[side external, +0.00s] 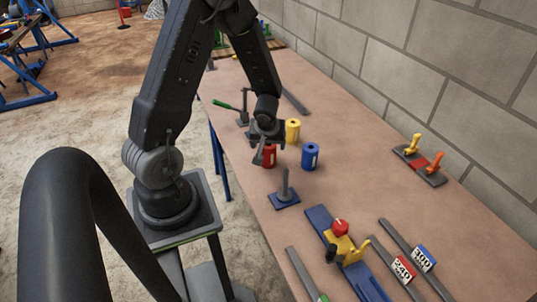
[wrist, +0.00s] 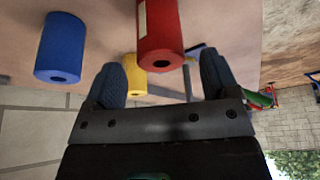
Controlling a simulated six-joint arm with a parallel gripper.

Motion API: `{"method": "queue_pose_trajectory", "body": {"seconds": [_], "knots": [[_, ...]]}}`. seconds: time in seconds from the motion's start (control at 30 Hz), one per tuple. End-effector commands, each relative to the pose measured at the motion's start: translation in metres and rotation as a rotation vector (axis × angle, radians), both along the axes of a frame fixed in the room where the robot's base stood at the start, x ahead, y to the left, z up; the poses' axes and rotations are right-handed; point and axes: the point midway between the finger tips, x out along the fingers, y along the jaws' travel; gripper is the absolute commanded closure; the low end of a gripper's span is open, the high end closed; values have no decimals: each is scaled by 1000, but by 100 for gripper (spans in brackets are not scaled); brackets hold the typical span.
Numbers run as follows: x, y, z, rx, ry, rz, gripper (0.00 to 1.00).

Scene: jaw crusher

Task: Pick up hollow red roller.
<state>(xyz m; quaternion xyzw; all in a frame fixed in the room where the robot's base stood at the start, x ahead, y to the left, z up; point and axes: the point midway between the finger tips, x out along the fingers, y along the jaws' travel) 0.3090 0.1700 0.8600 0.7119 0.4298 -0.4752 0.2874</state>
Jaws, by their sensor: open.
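The hollow red roller (side external: 270,157) stands upright on the brown table, partly hidden behind my gripper in the side view. In the wrist view the red roller (wrist: 160,36) is a red cylinder with a dark hole in its end and a pale label on its side. My gripper (side external: 263,152) is right at the red roller in the side view. In the wrist view my gripper (wrist: 164,80) is open, its two dark fingers apart, with the roller's holed end lying between and just beyond the fingertips. Whether the fingers touch it, I cannot tell.
A yellow roller (side external: 293,131) stands just behind the red one, and a blue roller (side external: 311,156) stands to its right. A blue-based post (side external: 284,191) is in front. A blue rail with a yellow fixture (side external: 342,245) lies nearer.

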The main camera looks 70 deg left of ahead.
Motion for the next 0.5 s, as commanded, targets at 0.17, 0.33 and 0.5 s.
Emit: {"method": "queue_pose_trajectory", "body": {"seconds": [0.17, 0.33, 0.5], "knots": [[3, 7, -22, -2, 4, -3, 19], [7, 13, -38, -1, 3, -1, 19], [8, 15, -43, -1, 1, -2, 19]]}}
